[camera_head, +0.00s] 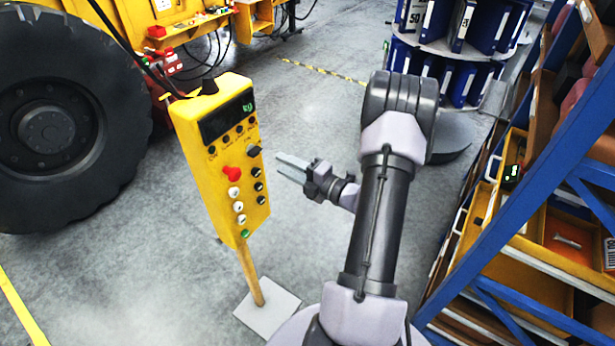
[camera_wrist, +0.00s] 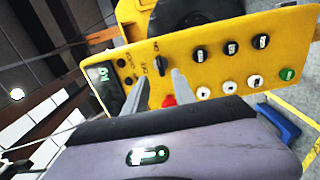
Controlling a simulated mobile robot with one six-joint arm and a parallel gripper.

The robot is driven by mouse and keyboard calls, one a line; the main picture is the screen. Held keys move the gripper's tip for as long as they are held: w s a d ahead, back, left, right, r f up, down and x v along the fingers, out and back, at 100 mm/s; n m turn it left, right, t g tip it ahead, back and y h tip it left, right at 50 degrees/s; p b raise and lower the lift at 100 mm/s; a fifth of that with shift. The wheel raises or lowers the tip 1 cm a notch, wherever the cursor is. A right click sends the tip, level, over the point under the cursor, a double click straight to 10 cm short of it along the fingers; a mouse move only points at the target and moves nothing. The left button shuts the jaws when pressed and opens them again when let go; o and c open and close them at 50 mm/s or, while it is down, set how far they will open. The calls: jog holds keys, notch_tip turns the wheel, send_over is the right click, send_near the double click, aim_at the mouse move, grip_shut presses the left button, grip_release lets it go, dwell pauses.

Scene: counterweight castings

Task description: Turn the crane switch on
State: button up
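The yellow crane control box (camera_head: 218,160) stands on a post. It carries a black rotary switch (camera_head: 254,151) at its right edge, below the dark display. In the wrist view the switch (camera_wrist: 162,64) has small printed labels beside it. Which label it points at I cannot tell for sure. My gripper (camera_head: 281,166) is to the right of the box, its fingers pointing at the panel. In the wrist view the two fingers (camera_wrist: 160,78) are apart with nothing between them, and the switch lies just beyond the tips. No contact shows.
A red button (camera_head: 231,174) sits near the switch, with several black, white and green buttons below. A large tyre (camera_head: 60,120) and yellow machine are at left. A blue-framed shelf (camera_head: 560,140) is at right. A blue rack (camera_head: 460,40) stands behind.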

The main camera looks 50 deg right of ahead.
jog(key=s, duration=0.8)
jog(key=shift+s+d+b, duration=0.3)
jog(key=shift+s, duration=0.05)
